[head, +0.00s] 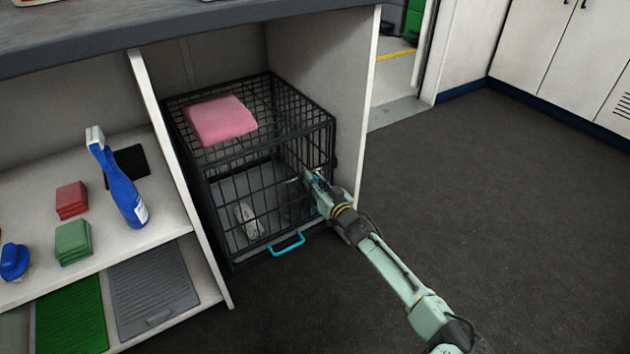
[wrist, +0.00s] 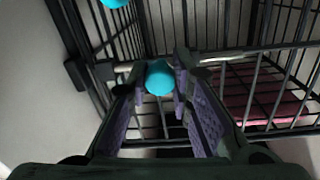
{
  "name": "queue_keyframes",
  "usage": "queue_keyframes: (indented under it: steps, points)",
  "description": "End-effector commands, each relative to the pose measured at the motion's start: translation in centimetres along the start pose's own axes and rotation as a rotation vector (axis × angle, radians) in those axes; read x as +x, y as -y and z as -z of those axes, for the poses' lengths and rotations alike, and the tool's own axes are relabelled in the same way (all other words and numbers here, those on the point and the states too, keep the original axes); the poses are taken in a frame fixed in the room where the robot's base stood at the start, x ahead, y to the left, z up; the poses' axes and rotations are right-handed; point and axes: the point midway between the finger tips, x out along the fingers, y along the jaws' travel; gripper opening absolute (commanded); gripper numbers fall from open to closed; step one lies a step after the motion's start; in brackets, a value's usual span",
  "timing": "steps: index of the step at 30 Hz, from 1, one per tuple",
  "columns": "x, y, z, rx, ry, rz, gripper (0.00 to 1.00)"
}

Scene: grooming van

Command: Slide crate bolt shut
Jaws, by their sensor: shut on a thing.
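The black wire crate (head: 235,165) stands in a cubby under the counter, its front door panel facing out. My gripper (head: 314,181) is at the right side of the crate front and hides most of the bolt in the head view. In the wrist view, my gripper (wrist: 160,90) is shut on a round blue bolt knob (wrist: 160,78). A pale metal bolt rod (wrist: 207,63) runs across the bars on both sides of the knob. The fingers hide part of the rod, and I cannot tell how far its end reaches. A second blue knob (wrist: 114,3) shows at the top edge.
A pink folded towel (head: 220,119) lies on the crate top. A blue handle (head: 287,244) sticks out at the crate's bottom front. The cubby's right wall (head: 355,110) is close beside my gripper. Shelves with a spray bottle (head: 122,188) stand left. Open floor (head: 480,200) lies right.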

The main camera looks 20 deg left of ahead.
Motion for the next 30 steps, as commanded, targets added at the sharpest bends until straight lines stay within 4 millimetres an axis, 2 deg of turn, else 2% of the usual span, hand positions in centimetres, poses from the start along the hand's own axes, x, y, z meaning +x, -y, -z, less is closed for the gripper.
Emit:
queue_keyframes:
  steps: [16,24,30]
  points:
    - [0.0,0.0,0.0,-0.001,0.000,0.000,0.00]
    - [0.2,-3.3,0.2,-0.005,0.002,0.000,0.00]
    - [0.2,-3.8,0.6,0.000,0.000,-0.001,0.00]
